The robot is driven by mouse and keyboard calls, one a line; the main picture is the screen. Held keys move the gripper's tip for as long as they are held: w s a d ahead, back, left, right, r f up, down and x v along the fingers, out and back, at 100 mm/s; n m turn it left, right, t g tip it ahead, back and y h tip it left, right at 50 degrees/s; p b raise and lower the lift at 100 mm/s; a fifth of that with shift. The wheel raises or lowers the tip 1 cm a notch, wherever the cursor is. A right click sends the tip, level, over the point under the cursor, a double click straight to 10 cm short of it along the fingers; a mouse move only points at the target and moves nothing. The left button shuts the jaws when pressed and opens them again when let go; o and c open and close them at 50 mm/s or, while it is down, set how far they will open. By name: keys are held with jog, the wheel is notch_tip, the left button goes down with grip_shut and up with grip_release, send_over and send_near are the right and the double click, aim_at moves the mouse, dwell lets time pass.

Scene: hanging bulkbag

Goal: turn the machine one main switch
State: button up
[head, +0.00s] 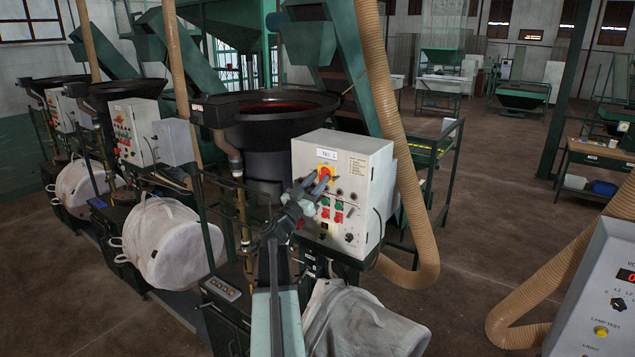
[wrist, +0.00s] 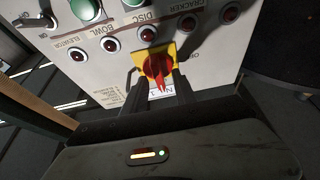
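The main switch (head: 326,172) is a red knob on a yellow plate, high on the front of a white control box (head: 368,178). The wrist view shows the switch (wrist: 155,68) upside down, its red handle pointing towards the label. My gripper (head: 314,183) is right in front of the switch in the head view. In the wrist view my gripper (wrist: 159,84) has its dark fingers apart, one on each side of the red handle. Gaps seem to show between handle and fingers; whether either touches is hard to tell.
Green and red buttons (head: 338,216) sit below the switch. Indicator lamps (wrist: 148,33) lie beside it. A black bowl (head: 265,108) stands behind the box, and a tan hose (head: 420,235) hangs to its right. White bulk bags (head: 165,240) hang at left.

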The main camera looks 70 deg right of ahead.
jog(key=b+v, duration=0.2)
jog(key=v, duration=0.5)
jog(key=shift+a+b, duration=0.2)
jog(key=shift+b, duration=0.15)
jog(key=shift+f, duration=0.1)
